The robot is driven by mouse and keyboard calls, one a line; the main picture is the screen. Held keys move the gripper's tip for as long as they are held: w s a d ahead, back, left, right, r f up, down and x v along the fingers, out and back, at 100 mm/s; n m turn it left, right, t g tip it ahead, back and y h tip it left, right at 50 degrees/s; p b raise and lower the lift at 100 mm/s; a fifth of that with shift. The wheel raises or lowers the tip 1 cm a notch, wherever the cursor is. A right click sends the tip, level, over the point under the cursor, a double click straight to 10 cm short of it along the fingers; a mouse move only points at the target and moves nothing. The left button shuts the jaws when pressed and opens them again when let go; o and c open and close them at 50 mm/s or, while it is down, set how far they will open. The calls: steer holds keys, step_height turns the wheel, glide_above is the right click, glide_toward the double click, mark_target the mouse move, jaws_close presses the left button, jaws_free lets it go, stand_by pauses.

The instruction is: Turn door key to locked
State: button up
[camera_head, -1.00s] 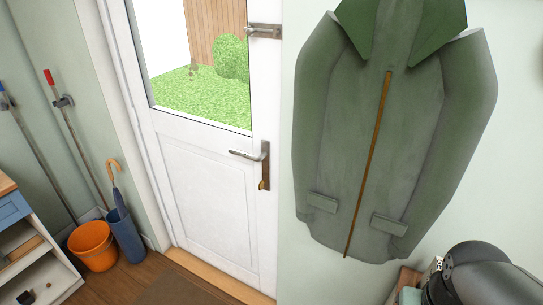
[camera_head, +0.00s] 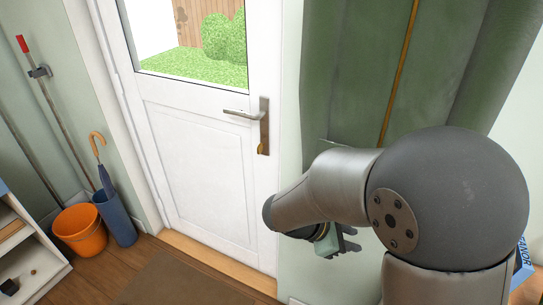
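The white door (camera_head: 195,160) stands closed in its frame, with a glass pane in its upper part. A metal lever handle (camera_head: 241,114) on a tall plate (camera_head: 264,122) sits at its right edge. A small brass-coloured key (camera_head: 262,148) shows at the lower end of the plate. Its exact turn is too small to tell. My gripper (camera_head: 350,243) is low and to the right of the door, below the key and apart from it. My arm partly hides it. Its dark fingers appear spread with nothing between them.
An orange bucket (camera_head: 80,232), a blue umbrella stand (camera_head: 117,218) and a red-topped pole (camera_head: 55,120) stand at the left. A brown mat (camera_head: 175,280) lies before the door; the space before the key is clear.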

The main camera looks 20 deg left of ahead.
steer(key=w+a+f+n+t+b, duration=0.1)
steer(key=w+a+f+n+t, duration=0.2)
steer(key=a+f+n, duration=0.3)
steer(key=n+t+y+p, duration=0.1)
steer(key=n+t+y, duration=0.6)
steer(key=t, duration=0.3)
glide_toward(258, 151)
steer(key=w, duration=0.3)
steer(key=w+p, duration=0.1)
steer(key=w, duration=0.2)
steer(key=w+d+p, duration=0.1)
steer(key=w, duration=0.2)
steer(key=shift+w+r, duration=0.1)
steer(key=shift+w, duration=0.15)
jaws_close()
